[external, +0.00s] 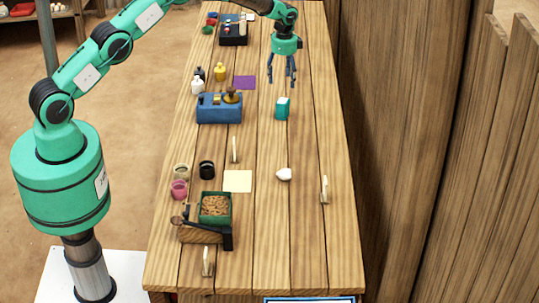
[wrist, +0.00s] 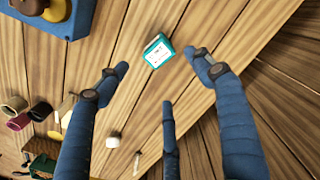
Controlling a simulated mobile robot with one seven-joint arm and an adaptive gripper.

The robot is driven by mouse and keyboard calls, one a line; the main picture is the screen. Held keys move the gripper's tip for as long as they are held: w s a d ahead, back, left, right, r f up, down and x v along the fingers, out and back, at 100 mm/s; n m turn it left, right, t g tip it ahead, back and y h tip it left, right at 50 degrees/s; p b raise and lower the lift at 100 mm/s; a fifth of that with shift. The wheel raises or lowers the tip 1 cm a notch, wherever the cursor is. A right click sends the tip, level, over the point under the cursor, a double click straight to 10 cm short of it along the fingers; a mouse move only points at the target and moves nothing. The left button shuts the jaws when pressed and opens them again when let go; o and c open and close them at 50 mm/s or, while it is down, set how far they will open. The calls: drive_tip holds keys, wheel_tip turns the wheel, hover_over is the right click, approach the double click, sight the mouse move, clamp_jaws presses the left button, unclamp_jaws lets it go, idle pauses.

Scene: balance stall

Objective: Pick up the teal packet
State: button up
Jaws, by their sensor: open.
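The teal packet (external: 282,108) stands on the wooden table in the external view, right of the blue balance. In the wrist view the teal packet (wrist: 157,51) shows a white label face with dark marks and teal edges. My gripper (external: 283,80) is above and slightly behind the packet in the external view, pointing down. In the wrist view my gripper (wrist: 160,85) has its blue fingers spread wide, with nothing between them. The packet lies beyond the fingertips and is apart from them.
The blue balance (external: 219,108) stands left of the packet. A purple cloth (external: 245,82), a yellow bottle (external: 220,72) and a white bottle (external: 198,85) are behind it. A white lump (external: 284,174) lies nearer the front. A wooden wall (external: 395,130) runs along the right side.

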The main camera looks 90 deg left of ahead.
sight(281, 103)
wheel_tip(281, 103, down, 8)
drive_tip(key=shift+f, duration=0.1)
idle(0.4)
drive_tip(key=shift+f, duration=0.15)
drive_tip(key=shift+s+f, duration=0.15)
drive_tip(key=shift+f, duration=2.3)
drive_tip(key=shift+c, duration=0.3)
drive_tip(key=c, duration=1.4)
drive_tip(key=shift+r, duration=0.1)
drive_tip(key=shift+r, duration=1.5)
drive_tip(key=shift+s+r, duration=0.15)
drive_tip(key=shift+r, duration=0.1)
drive_tip(key=s+d, duration=0.3)
drive_tip(key=s, duration=0.1)
drive_tip(key=s+d+r, duration=0.1)
drive_tip(key=s+d, duration=0.2)
drive_tip(key=s, duration=0.1)
drive_tip(key=s+d, duration=0.3)
drive_tip(key=s, duration=0.1)
drive_tip(key=shift+s+d+r, duration=0.15)
drive_tip(key=shift+s, duration=0.2)
